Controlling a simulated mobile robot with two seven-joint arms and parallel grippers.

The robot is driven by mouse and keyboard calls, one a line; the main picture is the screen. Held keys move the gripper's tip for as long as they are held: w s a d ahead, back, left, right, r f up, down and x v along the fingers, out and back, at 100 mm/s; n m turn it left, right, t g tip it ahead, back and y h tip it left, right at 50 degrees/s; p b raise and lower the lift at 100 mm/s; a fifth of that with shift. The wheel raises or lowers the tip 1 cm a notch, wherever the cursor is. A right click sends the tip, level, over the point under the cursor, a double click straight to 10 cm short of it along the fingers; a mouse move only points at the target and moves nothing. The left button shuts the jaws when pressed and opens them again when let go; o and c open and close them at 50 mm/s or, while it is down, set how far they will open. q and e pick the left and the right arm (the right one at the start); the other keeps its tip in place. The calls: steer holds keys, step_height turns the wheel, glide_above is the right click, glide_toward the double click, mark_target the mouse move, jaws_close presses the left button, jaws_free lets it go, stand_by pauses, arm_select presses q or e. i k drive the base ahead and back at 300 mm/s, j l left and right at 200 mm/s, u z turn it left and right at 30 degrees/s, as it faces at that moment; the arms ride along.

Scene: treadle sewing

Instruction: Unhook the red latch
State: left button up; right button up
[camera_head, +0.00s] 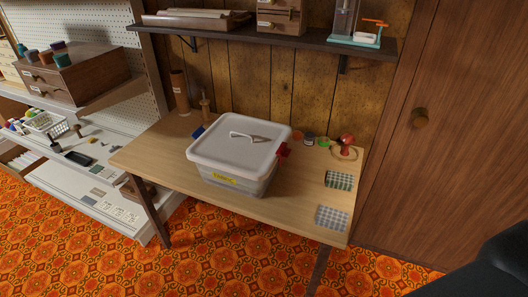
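The red latch (283,151) is on the right side of a clear plastic box (232,181) with a white lid (240,144). It stands out from the lid's edge; whether it is hooked cannot be told at this size. A blue latch (198,132) is on the box's left side. The lid has a white handle on top and lies on the box. A yellow label is on the box's front. Neither of my grippers is in view. A dark shape at the lower right corner may be part of my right arm.
The box stands on a wooden table (150,157). Right of it are small coloured jars, a red-topped object (346,142) and two checked cloth patches (332,217). A shelf (250,34) hangs above the back. The table's front left is clear.

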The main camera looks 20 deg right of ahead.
mark_target(283, 151)
steer(key=l+u, duration=0.3)
steer(key=l, duration=0.15)
steer(key=k+l+u, duration=0.1)
steer(key=l+u, duration=0.25)
steer(key=k+l+u, duration=0.1)
steer(key=l, duration=0.2)
steer(key=k+l+u, duration=0.1)
steer(key=l, duration=0.2)
steer(key=k+l+u, duration=0.1)
steer(key=l, duration=0.2)
steer(key=k+l, duration=0.15)
steer(key=l, duration=0.25)
steer(key=k+l, duration=0.2)
steer(key=l, duration=0.2)
steer(key=k+l, duration=0.15)
steer(key=l, duration=0.25)
steer(key=k+l+u, duration=0.1)
steer(key=l, duration=0.3)
steer(key=k, duration=0.05)
